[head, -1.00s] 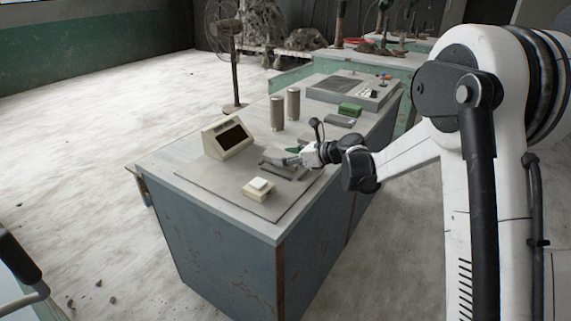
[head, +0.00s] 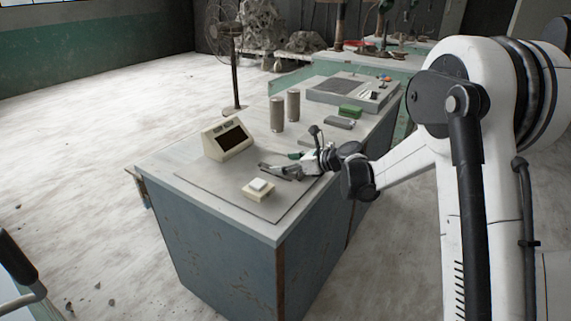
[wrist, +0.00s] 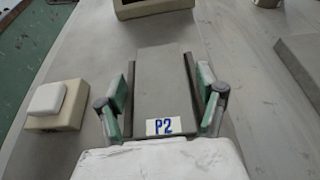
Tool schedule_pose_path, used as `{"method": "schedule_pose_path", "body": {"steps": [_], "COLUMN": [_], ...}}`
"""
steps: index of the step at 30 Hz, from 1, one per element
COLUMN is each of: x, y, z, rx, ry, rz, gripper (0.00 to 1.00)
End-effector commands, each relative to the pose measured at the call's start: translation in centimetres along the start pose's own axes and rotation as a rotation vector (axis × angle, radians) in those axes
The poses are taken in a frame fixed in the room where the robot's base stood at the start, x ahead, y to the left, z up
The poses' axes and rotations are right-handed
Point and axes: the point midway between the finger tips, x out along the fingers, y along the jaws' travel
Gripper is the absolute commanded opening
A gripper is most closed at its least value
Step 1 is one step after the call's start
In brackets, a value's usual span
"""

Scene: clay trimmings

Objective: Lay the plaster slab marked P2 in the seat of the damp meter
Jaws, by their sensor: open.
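The grey slab marked P2 (wrist: 162,104) lies flat between my fingers in the wrist view, its blue-lettered white label at the near end. Dark strips run along both its long sides, apparently the edges of the seat. The beige damp meter (head: 228,138), with a dark display, stands just beyond; its base shows in the wrist view (wrist: 152,8). My gripper (wrist: 164,84) is open, with one green-padded finger on each side of the slab. In the head view my gripper (head: 284,171) is low over the bench and largely hides the slab. I cannot tell whether the slab lies fully flush.
A beige block with a white top (head: 258,187) stands near the bench's front edge, left of the slab in the wrist view (wrist: 55,105). Another grey slab (wrist: 300,62) lies to the right there. Two cylinders (head: 277,113) stand behind the meter. A green block (head: 350,111) is farther back.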

Motion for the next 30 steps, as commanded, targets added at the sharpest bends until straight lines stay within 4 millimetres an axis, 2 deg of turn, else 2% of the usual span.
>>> {"method": "schedule_pose_path", "body": {"steps": [2, 5, 18, 24, 30], "x": [-0.2, -1.6, -9.9, -11.8, -12.2], "y": [0.0, -0.1, -0.1, 0.0, 0.0], "z": [0.4, 0.3, 0.3, 0.3, 0.3], "rx": [0.0, 0.001, 0.001, 0.0, -0.002], "ry": [0.0, 0.0, 0.0, 0.0, 0.001], "rz": [0.0, -0.003, -0.002, 0.0, 0.0], "gripper": [0.69, 0.69, 0.69, 0.69, 0.69]}}
